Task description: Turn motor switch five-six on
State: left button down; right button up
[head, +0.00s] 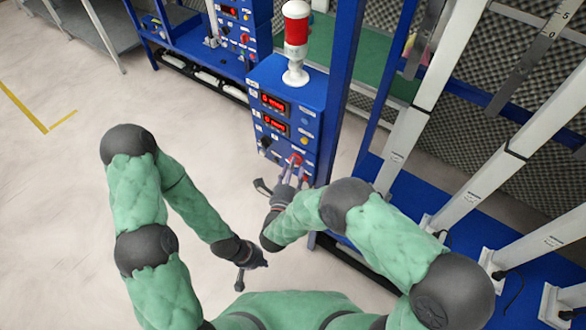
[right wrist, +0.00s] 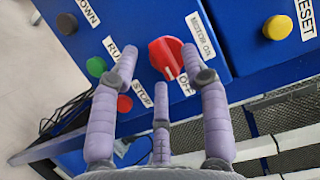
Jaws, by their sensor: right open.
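The red rotary switch (right wrist: 166,57) is on the blue control panel (right wrist: 230,85). Labels beside it seem to read MOTOR ON and OFF, and the white mark on its knob points toward the OFF label. The switch also shows in the head view (head: 296,158), low on the panel. My right gripper (right wrist: 159,70) is open, its fingers spread around the switch with nothing held; whether they touch it I cannot tell. In the head view my right gripper (head: 291,172) reaches the panel's lower part. My left gripper (head: 242,276) hangs over the floor, away from the panel.
A green button (right wrist: 96,67), a red button (right wrist: 124,103) and a black button (right wrist: 67,23) are left of the switch; a yellow button (right wrist: 277,27) is right. A red and white beacon (head: 296,45) stands on the panel. Pale posts (head: 425,110) rise at right. Left floor is clear.

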jog(key=shift+w+d, duration=0.1)
jog(key=shift+w, duration=0.3)
jog(key=shift+c, duration=0.2)
grip_shut()
jog(key=shift+r+n+g+h+p, duration=0.2)
jog(key=shift+n+g+h+p, duration=0.35)
jog(key=shift+n+g+p, duration=1.05)
jog(key=shift+r+n+g+h+p, duration=0.25)
jog(key=shift+n+g+h+p, duration=0.35)
jog(key=shift+n+p, duration=1.9)
jog(key=shift+r+n+g+h+p, duration=0.2)
jog(key=shift+n+g+h+p, duration=0.35)
jog(key=shift+n+g+p, duration=1.4)
jog(key=shift+n+t+b, duration=0.4)
jog(key=shift+n+t, duration=0.45)
